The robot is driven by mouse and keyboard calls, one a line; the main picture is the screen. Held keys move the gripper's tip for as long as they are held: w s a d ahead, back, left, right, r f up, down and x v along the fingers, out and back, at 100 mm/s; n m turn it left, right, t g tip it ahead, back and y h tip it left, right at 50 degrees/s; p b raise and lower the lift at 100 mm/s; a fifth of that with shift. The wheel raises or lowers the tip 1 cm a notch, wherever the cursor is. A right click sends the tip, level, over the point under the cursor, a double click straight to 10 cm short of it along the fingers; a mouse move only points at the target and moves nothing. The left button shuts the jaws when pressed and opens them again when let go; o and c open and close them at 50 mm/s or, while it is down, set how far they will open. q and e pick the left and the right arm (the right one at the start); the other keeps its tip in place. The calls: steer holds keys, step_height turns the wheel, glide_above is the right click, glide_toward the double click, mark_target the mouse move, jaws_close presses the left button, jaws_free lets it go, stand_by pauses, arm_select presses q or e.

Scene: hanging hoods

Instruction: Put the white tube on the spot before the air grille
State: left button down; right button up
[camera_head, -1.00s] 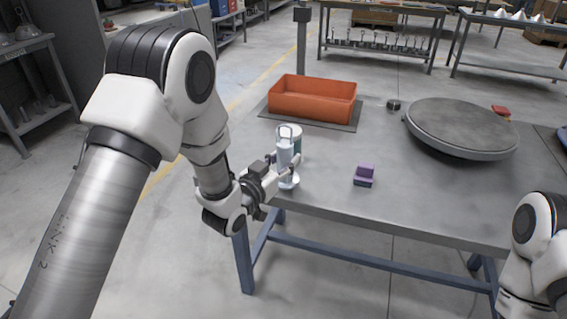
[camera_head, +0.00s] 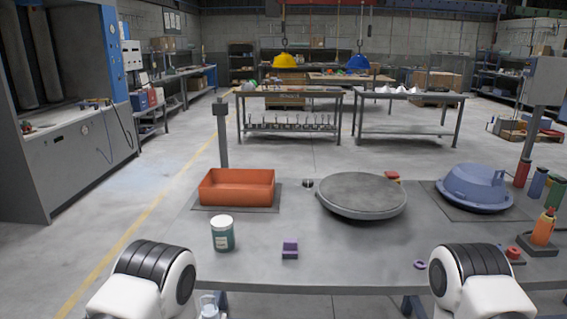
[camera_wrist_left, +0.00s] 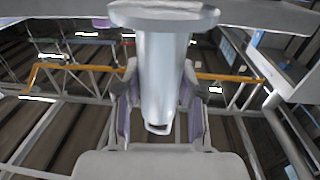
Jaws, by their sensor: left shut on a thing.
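The white tube (camera_wrist_left: 163,75) is in the left wrist view, pale and glossy, with a wide flange at its top edge in the picture. My left gripper (camera_wrist_left: 160,118) is shut on it, one finger on each side. In the head view only the tube's top with its loop (camera_head: 208,304) shows, at the bottom edge beside my left arm, and the fingers are mostly out of frame. I cannot make out an air grille or a spot before it. My right arm shows at bottom right, but its gripper is out of frame.
A grey cabinet (camera_head: 75,165) stands left. The floor between them is clear.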

arm_select(q)
steer(key=a+r+y, duration=0.1)
steer(key=a+r+n, duration=0.1)
steer(key=shift+s+r+y, duration=0.15)
steer(key=shift+r+y, duration=0.2)
steer(key=shift+y, duration=0.05)
steer(key=s+r, duration=0.1)
steer(key=s, duration=0.1)
steer(key=s+r, duration=0.1)
steer(key=s, duration=0.1)
steer(key=shift+r, duration=0.3)
steer(key=shift+f, duration=0.1)
